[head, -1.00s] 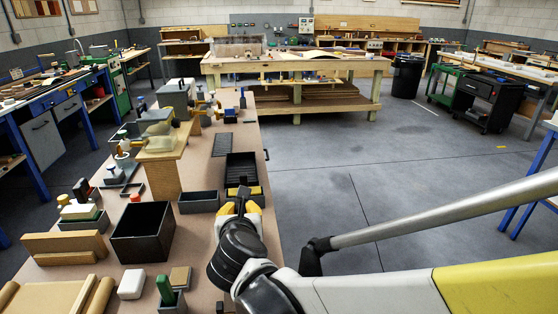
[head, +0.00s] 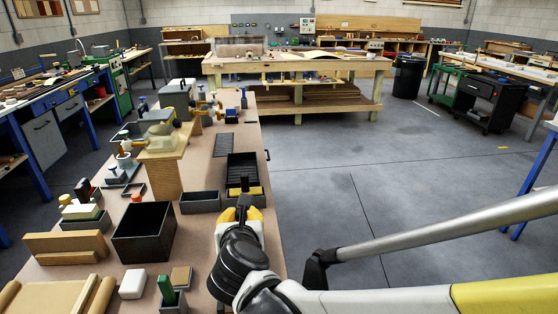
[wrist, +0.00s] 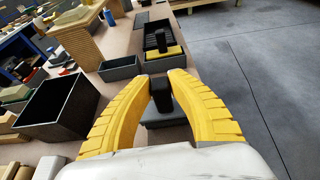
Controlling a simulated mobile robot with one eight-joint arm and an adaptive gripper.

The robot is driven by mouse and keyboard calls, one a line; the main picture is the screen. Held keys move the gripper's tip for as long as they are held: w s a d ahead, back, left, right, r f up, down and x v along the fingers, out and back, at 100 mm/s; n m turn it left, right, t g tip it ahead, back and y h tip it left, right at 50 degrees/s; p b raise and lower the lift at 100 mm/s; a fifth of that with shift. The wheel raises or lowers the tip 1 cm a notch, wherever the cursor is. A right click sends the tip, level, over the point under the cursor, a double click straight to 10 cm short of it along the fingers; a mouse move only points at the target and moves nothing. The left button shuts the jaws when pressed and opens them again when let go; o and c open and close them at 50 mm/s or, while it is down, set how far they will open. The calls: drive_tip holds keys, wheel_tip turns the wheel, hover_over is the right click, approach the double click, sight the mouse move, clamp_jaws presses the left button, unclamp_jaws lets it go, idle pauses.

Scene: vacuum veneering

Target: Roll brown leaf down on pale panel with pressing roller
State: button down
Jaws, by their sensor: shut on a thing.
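My gripper (wrist: 160,82) has its two yellow fingers shut on the black upright handle (wrist: 160,97) of a tool with a grey base (wrist: 166,118). I cannot tell whether this is the pressing roller, as the fingers and wrist hide much of it. In the head view my gripper (head: 241,212) is over the right side of the bench, on the near side of a black ribbed tray. A pale tan panel (head: 50,298) lies at the bottom left, partly cut off, with rounded strips along its sides. I cannot make out a separate brown leaf on it.
The black ribbed tray (head: 242,161) holds a second black-handled piece with a yellow base (wrist: 172,51). A small dark bin (head: 200,202), a large black box (head: 145,232), a white block (head: 132,284) and a green-handled tool (head: 166,288) crowd the bench. Open floor lies right.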

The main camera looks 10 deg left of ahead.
drive_tip(key=s+d+p, duration=0.2)
drive_tip(key=s+d, duration=0.1)
drive_tip(key=s, duration=1.2)
drive_tip(key=shift+d, duration=0.3)
idle(0.9)
drive_tip(key=shift+f, duration=0.1)
